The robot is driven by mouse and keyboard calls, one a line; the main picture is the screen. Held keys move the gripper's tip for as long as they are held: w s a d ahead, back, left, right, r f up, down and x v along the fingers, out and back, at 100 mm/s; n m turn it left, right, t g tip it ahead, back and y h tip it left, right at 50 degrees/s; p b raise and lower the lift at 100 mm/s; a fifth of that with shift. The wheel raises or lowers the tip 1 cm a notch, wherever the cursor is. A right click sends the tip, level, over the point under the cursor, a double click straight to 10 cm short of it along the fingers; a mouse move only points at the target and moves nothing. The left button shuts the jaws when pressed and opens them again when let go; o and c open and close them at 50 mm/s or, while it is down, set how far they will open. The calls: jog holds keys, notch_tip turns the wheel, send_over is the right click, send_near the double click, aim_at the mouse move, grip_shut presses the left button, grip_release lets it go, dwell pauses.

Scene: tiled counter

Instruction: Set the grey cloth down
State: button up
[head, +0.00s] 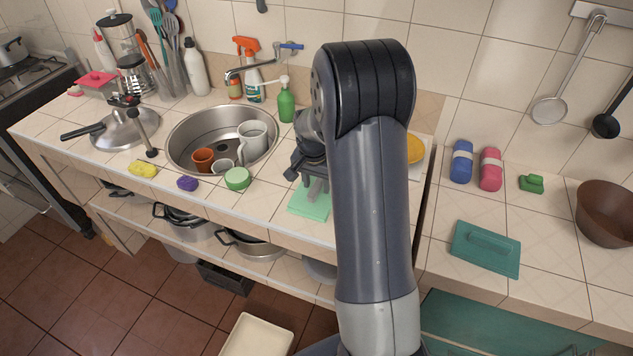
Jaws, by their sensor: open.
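My gripper (316,190) points down at the counter's front part, right of the sink. Its jaws are open, and the fingertips are just above or touching a flat mint-green piece (308,207), which looks like a cloth or thin sponge. It lies flat near the counter's front edge. I see no clearly grey cloth; this mint-green piece is the only cloth-like thing by my gripper. My arm hides part of the counter to the right of it.
The sink (190,130) holds several cups. A green bowl (237,178), purple scrubber (187,184) and yellow sponge (143,170) lie along the front. A green soap bottle (286,105) stands behind. The right counter holds a teal board (486,249) and brown bowl (607,212).

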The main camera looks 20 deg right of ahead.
aim_at(315, 189)
jog(key=shift+r, duration=0.1)
notch_tip(315, 189, up, 12)
jog(key=s+a+b, duration=0.1)
dwell(0.4)
jog(key=shift+c, duration=0.5)
